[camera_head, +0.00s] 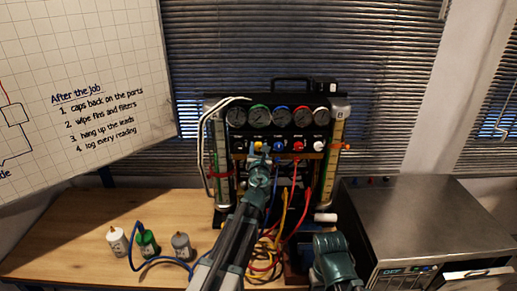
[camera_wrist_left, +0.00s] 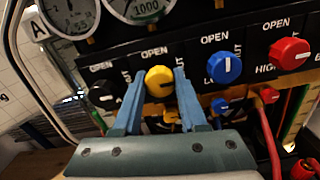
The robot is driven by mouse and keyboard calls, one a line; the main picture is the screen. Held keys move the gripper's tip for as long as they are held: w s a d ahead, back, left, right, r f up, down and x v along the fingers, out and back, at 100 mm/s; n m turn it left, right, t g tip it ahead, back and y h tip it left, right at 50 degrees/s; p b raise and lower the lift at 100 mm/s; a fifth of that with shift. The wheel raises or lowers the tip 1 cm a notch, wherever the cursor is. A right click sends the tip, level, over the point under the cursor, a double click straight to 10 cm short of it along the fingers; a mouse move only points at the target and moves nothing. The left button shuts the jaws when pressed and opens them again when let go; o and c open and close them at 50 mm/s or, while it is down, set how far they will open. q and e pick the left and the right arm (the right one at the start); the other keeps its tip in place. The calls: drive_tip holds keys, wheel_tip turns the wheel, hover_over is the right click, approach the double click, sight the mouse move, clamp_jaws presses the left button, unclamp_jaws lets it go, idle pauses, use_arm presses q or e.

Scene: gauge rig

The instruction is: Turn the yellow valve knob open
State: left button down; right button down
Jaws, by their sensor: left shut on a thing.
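The yellow valve knob (camera_wrist_left: 159,82) is on the black panel of the gauge rig, under an "OPEN" label. A dark mark shows on its face. In the left wrist view my left gripper (camera_wrist_left: 158,95) has its two blue fingers on either side of the knob, shut on it. In the head view the left gripper (camera_head: 259,161) reaches up to the panel and covers part of it, with the yellow knob (camera_head: 257,146) just above the fingers. My right gripper (camera_head: 334,262) is low in the head view near the bench's right end; its fingers cannot be made out.
A black knob (camera_wrist_left: 102,93) sits left of the yellow one; blue (camera_wrist_left: 225,68) and red (camera_wrist_left: 289,53) knobs sit right. Hoses (camera_head: 301,207) hang below the panel. Several small bottles (camera_head: 148,243) stand on the wooden bench (camera_head: 75,222). A metal unit (camera_head: 425,215) stands at right.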

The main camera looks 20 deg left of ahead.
use_arm(q)
drive_tip(key=shift+n, duration=0.3)
drive_tip(key=n, duration=0.3)
drive_tip(key=shift+n, duration=0.3)
drive_tip(key=n, duration=0.4)
drive_tip(key=shift+n, duration=0.3)
drive_tip(key=n, duration=0.4)
drive_tip(key=shift+n, duration=2.5)
drive_tip(key=shift+c, duration=2.2)
unclamp_jaws()
